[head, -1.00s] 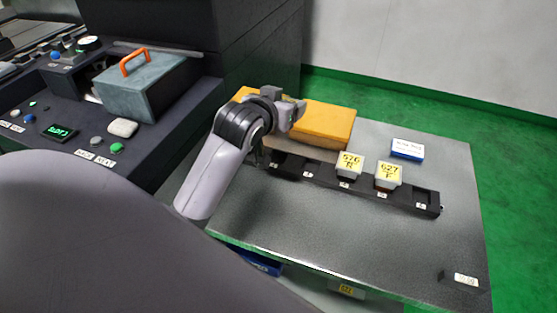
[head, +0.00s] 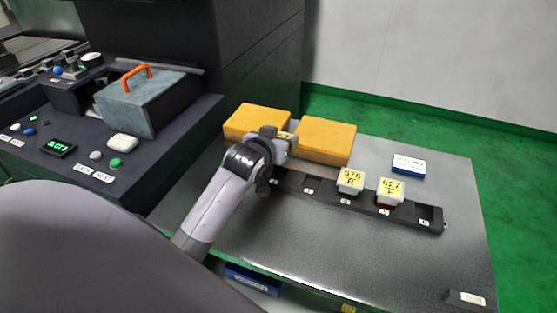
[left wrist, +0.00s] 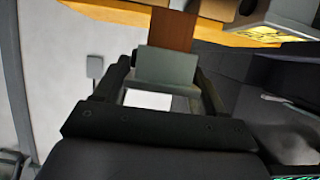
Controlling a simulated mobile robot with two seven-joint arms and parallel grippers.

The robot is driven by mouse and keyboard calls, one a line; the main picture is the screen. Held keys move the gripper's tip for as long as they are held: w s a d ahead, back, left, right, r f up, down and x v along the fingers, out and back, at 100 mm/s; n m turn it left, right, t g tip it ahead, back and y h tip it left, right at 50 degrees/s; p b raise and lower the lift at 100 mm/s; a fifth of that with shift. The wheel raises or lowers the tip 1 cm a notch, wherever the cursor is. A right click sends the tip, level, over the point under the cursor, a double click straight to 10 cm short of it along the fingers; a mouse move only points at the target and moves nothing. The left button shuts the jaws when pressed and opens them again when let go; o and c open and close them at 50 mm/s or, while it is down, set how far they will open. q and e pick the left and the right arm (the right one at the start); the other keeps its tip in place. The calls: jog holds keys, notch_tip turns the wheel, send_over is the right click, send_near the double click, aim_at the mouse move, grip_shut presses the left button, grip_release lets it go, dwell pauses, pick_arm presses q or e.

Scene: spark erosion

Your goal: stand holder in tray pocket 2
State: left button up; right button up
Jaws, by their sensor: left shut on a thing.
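My left gripper (head: 280,146) is over the left end of the black pocket tray (head: 329,197). In the left wrist view its fingers (left wrist: 158,85) are shut on a grey block (left wrist: 168,66), the holder's body, with a copper-brown piece beyond it. A pale block with a yellow label (left wrist: 285,42) shows at upper right there; I cannot tell if it joins the held holder. Two pale holders with yellow labels, one at mid-tray (head: 350,180) and one marked 627 (head: 390,190), stand in the tray. The pocket left of them and the right-end pocket are empty. The left-end pocket is partly hidden by my gripper.
Two orange-yellow blocks (head: 325,138) lie behind the tray. A blue-and-white box (head: 408,166) lies at the back right of the grey table (head: 300,240). A dark machine with a control panel (head: 60,160) stands left. The table's front right is mostly clear.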

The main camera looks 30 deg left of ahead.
pick_arm(q)
jog(key=shift+f+b, duration=0.3)
jog(key=shift+f, duration=2.75)
jog(key=shift+f, duration=0.1)
jog(key=o, duration=1.6)
jog(key=shift+f, duration=0.15)
jog(key=shift+c, duration=0.2)
jog(key=shift+r, duration=0.2)
jog(key=shift+s+d, duration=0.1)
jog(key=shift+s, duration=0.2)
jog(key=v, duration=1.1)
jog(key=shift+s+p, duration=0.25)
jog(key=shift+p, duration=0.05)
jog(key=shift+d, duration=0.1)
